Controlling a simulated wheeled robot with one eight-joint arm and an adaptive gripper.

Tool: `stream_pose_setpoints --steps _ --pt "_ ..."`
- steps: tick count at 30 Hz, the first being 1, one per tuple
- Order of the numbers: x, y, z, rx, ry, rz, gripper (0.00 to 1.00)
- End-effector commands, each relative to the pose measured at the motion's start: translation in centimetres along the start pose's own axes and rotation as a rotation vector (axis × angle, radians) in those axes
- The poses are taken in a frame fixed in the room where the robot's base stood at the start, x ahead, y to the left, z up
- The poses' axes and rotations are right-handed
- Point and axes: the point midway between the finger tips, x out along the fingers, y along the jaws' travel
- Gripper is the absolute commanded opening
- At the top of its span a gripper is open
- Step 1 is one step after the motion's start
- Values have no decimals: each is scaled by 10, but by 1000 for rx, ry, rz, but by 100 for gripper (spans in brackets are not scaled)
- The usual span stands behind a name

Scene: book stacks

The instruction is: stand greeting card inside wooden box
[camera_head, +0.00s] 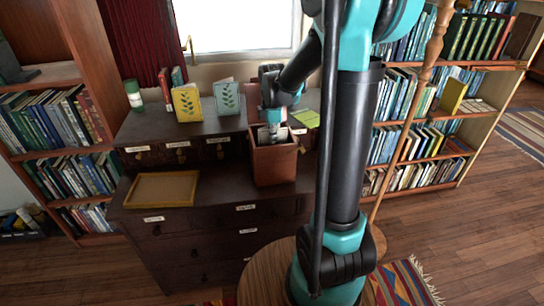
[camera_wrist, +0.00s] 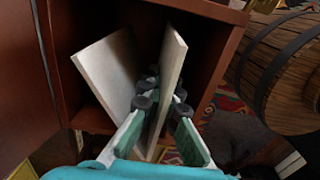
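The wooden box (camera_head: 274,166) is an open-topped, reddish-brown box on the dark cabinet. My gripper (camera_head: 273,130) points down into its mouth. In the wrist view, the box wall (camera_wrist: 215,10) surrounds a pale folded greeting card (camera_wrist: 103,72), opened in a V. My gripper (camera_wrist: 163,98) has its fingers on either side of the card's right panel and appears shut on it. The card's lower part is inside the box. Whether it touches the floor is hidden. A yellow card (camera_head: 187,103) and a teal card (camera_head: 227,98) with leaf prints stand to the left on the cabinet.
An empty shallow wooden tray (camera_head: 162,189) lies left of the box. A green flat piece (camera_head: 306,118) lies behind it to the right. A green-and-white jar (camera_head: 134,95) stands at the far left. Bookshelves flank the cabinet, and a round wooden top (camera_head: 262,275) is in front.

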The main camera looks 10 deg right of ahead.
Motion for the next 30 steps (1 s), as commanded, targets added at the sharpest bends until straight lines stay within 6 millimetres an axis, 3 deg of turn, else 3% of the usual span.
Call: stream_pose_setpoints --steps 16,28,30 --pt "57 0 0 0 0 0 0" --pt "62 0 0 0 0 0 0" --pt "63 0 0 0 0 0 9"
